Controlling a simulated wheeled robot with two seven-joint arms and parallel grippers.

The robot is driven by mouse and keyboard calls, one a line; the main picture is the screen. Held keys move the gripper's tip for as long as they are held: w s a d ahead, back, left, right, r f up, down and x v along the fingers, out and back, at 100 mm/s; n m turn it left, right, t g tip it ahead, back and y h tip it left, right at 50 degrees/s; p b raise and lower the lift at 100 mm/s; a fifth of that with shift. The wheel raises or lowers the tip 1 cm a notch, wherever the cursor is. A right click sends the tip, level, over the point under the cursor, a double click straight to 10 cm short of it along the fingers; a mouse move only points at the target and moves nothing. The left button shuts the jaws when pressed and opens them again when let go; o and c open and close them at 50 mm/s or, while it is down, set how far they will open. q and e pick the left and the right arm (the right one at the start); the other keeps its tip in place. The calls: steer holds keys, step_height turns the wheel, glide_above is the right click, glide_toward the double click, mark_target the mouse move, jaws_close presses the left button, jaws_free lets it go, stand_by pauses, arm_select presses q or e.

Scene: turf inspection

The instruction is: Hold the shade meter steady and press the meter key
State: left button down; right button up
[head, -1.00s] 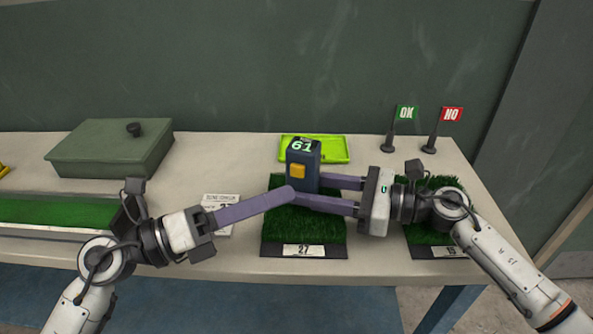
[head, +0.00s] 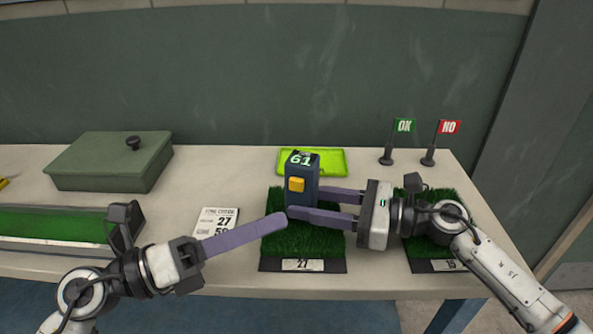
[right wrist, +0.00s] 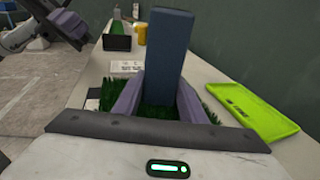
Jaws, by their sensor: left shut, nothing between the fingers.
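The shade meter (head: 303,196) is a dark blue upright block on the middle turf sample (head: 290,243). Its top display reads 61, and its yellow meter key (head: 296,184) faces the front left. My right gripper (head: 303,202) is shut on the shade meter, one finger behind it and one in front. In the right wrist view the meter (right wrist: 168,60) stands between both fingers. My left gripper (head: 284,219) is shut and empty. Its tip is over the turf, lower than the key and apart from it, close to my right gripper's front fingertip.
A lime tray (head: 335,162) lies behind the meter. OK (head: 404,126) and NO (head: 449,127) flags stand at the back right. A printed card (head: 216,218) lies left of the turf. A green lidded box (head: 105,165) is at the back left. Another turf sample (head: 419,252) is partly under my right arm.

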steer(key=o, duration=0.5)
